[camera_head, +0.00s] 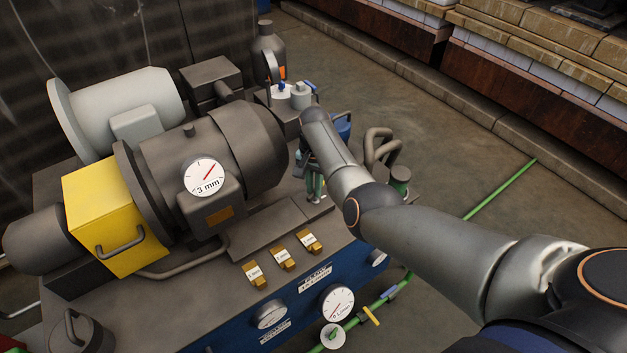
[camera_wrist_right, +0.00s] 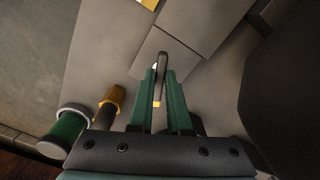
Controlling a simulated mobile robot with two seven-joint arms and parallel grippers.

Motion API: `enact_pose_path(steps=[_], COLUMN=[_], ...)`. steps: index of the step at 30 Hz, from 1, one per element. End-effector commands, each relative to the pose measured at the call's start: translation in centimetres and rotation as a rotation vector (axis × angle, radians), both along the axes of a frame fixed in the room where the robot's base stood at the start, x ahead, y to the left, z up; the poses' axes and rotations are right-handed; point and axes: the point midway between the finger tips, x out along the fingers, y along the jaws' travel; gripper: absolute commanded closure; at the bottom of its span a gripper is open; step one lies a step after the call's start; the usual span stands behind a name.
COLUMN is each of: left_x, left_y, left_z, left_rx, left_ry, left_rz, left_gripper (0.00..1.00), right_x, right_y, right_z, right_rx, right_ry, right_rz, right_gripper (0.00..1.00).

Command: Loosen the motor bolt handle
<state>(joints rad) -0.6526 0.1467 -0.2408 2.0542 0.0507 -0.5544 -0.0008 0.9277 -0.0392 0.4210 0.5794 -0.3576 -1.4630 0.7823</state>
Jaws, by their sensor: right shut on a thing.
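The dark grey motor (camera_head: 235,145) sits on the machine bench, with a round dial reading 3 mm on its side. My right arm comes in from the right, and its gripper (camera_head: 315,187) points down beside the motor's right end. In the right wrist view the green fingers (camera_wrist_right: 163,95) are shut on a thin grey handle (camera_wrist_right: 162,63), which stands up between their tips. The handle's lower part is hidden by the fingers. In the head view my arm and gripper cover the handle. My left gripper is not in view.
A yellow box (camera_head: 102,215) stands left of the motor. Three small brass blocks (camera_head: 283,259) lie on the bench front. Bent grey pipes (camera_head: 380,147) stand right of my gripper. In the wrist view a brass fitting (camera_wrist_right: 111,101) and a green cylinder (camera_wrist_right: 66,130) are at left.

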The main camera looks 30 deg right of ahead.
Motion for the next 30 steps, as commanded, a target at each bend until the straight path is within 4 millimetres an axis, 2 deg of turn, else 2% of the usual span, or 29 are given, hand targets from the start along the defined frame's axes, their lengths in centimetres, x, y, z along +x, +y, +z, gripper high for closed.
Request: enact_pose_path(steps=[1, 12, 30], left_x=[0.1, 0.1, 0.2], left_y=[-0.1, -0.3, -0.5], left_z=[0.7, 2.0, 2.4], left_rx=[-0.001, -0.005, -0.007], left_ry=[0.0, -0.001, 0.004], left_rz=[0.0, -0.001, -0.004], left_gripper=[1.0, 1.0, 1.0], right_x=[-0.2, -0.3, -0.4], right_y=[-0.2, -0.4, -0.8], right_z=[0.3, 0.1, 0.0], right_rx=[-0.004, -0.002, -0.001], right_ry=[0.007, 0.006, 0.004], right_rz=[0.046, 0.396, 0.944], right_gripper=[1.0, 1.0, 1.0])
